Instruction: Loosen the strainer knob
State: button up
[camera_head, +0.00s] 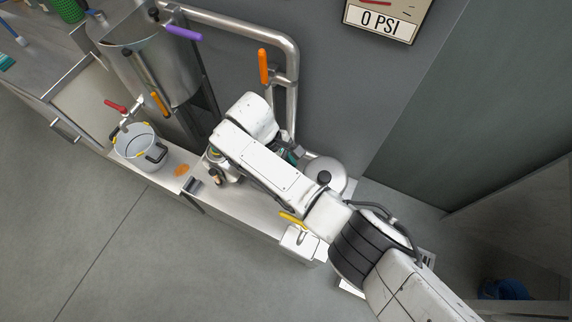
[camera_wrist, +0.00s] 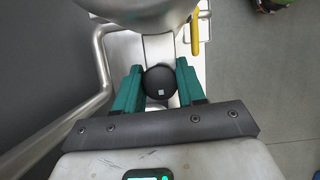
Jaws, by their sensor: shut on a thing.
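In the wrist view, the round black strainer knob (camera_wrist: 158,84) sits between the two teal fingers of my gripper (camera_wrist: 160,72). The fingers are shut on it from the left and right. A steel strip runs beyond the knob towards a rounded steel body (camera_wrist: 140,8) at the top. In the head view, a little of my gripper (camera_head: 291,155) shows teal behind my white arm. It is beside a domed steel vessel (camera_head: 333,168) on the low bench. My arm covers much of this spot, so the grip itself is hidden there.
A bent steel pipe (camera_head: 292,75) with an orange handle (camera_head: 263,66) rises behind my arm. A yellow handle (camera_head: 292,218) is near the bench's front. A grey pot (camera_head: 135,147) stands left, below a large steel tank (camera_head: 150,60). The floor in front is clear.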

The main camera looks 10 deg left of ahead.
dwell(0.4)
jog(key=o, duration=0.8)
jog(key=p+v, duration=0.1)
jog(key=v, duration=0.9)
jog(key=shift+a+r+p, duration=0.15)
jog(key=shift+r+p, duration=0.2)
jog(key=shift+s+f, duration=0.1)
